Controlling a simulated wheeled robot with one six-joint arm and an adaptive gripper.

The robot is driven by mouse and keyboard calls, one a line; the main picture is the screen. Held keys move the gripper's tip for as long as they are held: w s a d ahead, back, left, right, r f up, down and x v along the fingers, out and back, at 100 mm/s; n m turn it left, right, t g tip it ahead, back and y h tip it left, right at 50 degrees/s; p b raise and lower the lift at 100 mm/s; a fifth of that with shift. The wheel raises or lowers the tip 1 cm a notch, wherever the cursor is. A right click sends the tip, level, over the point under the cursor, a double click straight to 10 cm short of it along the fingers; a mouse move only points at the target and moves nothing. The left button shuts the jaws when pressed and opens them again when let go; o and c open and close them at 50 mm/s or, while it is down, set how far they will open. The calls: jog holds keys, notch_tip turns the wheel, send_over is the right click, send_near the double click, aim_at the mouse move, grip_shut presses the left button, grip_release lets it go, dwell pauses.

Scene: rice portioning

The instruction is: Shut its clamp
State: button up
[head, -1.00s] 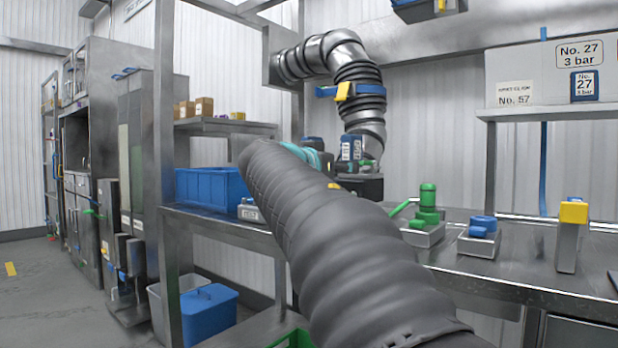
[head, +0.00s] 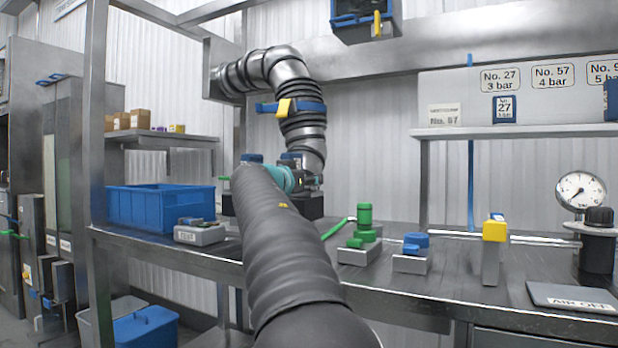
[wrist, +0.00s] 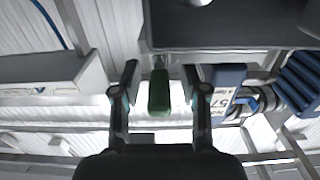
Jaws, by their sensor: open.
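A blue band with a yellow latch (head: 284,106) circles the ribbed hose of a bent silver duct (head: 290,72); it is the most clamp-like thing I see, and I cannot tell whether it is fastened. My gripper (wrist: 160,75) is open in the wrist view, with one finger on each side of a green handle (wrist: 159,93). I cannot tell whether the fingers touch it. A blue tag (wrist: 228,78) reading 57 is right of the fingers. In the head view my teal-ringed gripper (head: 304,180) is below the duct's lower end; its fingertips are unclear.
On the steel bench (head: 440,290) stand a green valve (head: 364,222), a blue-capped block (head: 414,247), a yellow-topped post (head: 494,232) and a pressure gauge (head: 581,191). A blue bin (head: 160,206) is at left. A steel upright (head: 93,120) rises at the bench's left end.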

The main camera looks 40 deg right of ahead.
jog(key=shift+w+d, duration=0.15)
jog(key=shift+d, duration=0.3)
grip_shut()
